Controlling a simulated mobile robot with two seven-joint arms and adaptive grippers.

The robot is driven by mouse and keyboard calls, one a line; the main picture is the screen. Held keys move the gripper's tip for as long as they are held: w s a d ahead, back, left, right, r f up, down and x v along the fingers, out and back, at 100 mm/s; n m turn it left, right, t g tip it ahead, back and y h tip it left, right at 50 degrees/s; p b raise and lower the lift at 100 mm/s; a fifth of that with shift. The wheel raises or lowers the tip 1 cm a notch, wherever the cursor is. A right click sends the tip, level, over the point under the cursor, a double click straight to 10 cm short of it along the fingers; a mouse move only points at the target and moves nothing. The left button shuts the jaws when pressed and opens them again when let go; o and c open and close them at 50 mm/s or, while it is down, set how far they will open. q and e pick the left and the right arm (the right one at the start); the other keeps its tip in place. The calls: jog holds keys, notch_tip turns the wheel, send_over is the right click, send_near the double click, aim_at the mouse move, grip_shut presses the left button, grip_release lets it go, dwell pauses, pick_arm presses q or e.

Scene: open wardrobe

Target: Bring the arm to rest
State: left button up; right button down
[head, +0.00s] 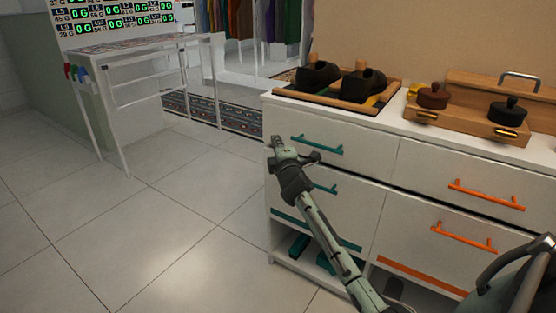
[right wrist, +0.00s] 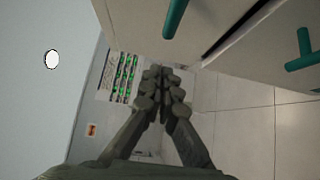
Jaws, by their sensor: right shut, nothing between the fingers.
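My right gripper (head: 277,147) is at the end of my grey-green arm, which reaches up from the lower right in the head view. It is in front of the left end of the white drawer cabinet (head: 378,152), near the teal handles. In the right wrist view its fingers (right wrist: 160,78) are together, with nothing between them. I cannot tell whether it touches the cabinet. My left gripper is not in view.
A teal upper handle (head: 317,145) and orange handles (head: 487,195) stick out from the drawers. Dark shoes (head: 362,84) and a wooden box (head: 465,115) stand on top. A white table (head: 130,42) is at the far left. The tiled floor (head: 130,235) left of the cabinet is clear.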

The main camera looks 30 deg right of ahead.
jog(key=v, duration=0.8)
jog(key=shift+f, duration=0.15)
jog(key=s+a+f+m+g+y, duration=0.1)
jog(key=s+a+f+m+g, duration=0.2)
jog(key=s+f, duration=0.55)
jog(key=s+a+f+m+g+y, duration=0.1)
jog(key=s+a+f+m+g, duration=0.4)
jog(key=f, duration=0.6)
jog(key=s+a+f+m+g+y, duration=0.1)
jog(key=s+f+g+y, duration=0.1)
jog(key=s+f, duration=0.75)
jog(key=s+a+f+m+g+y, duration=0.1)
jog(key=s+a+f+m+g, duration=0.2)
jog(key=s+a+f, duration=0.3)
jog(key=s, duration=0.5)
jog(key=shift+s+f+g+y, duration=0.15)
jog(key=shift+s+g+y, duration=0.05)
jog(key=shift+g+y, duration=0.1)
